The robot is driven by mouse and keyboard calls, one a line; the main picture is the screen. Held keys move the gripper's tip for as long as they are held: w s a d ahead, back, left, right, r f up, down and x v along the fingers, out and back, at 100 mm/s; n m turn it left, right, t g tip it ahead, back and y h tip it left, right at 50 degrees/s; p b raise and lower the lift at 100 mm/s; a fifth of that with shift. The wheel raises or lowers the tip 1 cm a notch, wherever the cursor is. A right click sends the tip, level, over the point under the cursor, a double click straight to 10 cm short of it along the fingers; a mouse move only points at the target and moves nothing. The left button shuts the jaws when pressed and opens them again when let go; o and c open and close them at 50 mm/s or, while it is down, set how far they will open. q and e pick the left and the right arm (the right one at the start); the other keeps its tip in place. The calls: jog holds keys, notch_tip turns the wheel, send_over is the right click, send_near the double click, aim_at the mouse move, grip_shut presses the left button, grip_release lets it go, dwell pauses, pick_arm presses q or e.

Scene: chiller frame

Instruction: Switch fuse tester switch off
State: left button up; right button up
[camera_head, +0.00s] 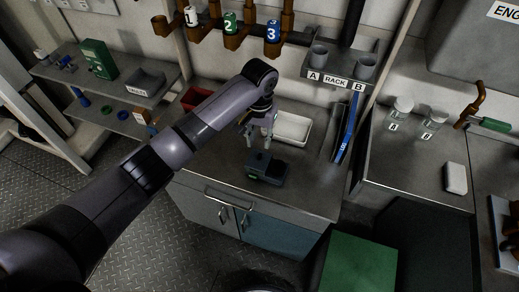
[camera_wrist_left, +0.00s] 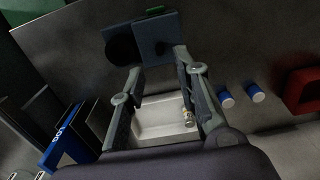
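The fuse tester appears to be the dark blue-grey box (camera_head: 268,169) on the middle counter, near its front edge. In the left wrist view the dark box (camera_wrist_left: 155,42) lies just beyond my fingertips, with a round black part and a small green part on it. I cannot make out the switch or its position. My left gripper (camera_head: 259,144) is just behind and above the box in the head view, pointing down. In the left wrist view the fingers (camera_wrist_left: 158,62) are spread apart with nothing between the tips. I cannot tell whether a tip touches the box. My right gripper is out of view.
A white tray (camera_head: 306,129) is behind the tester; a small metallic piece (camera_wrist_left: 188,118) shows there in the wrist view. A blue binder (camera_head: 346,134) stands to the right, a red bin (camera_head: 194,98) to the left. Pipes with numbered valves (camera_head: 230,23) hang above.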

aim_at(259, 154)
pick_arm(q)
notch_tip(259, 154, down, 7)
jog(key=shift+f+p, duration=0.2)
jog(key=shift+p, duration=0.1)
jog(key=shift+c, duration=0.4)
grip_shut()
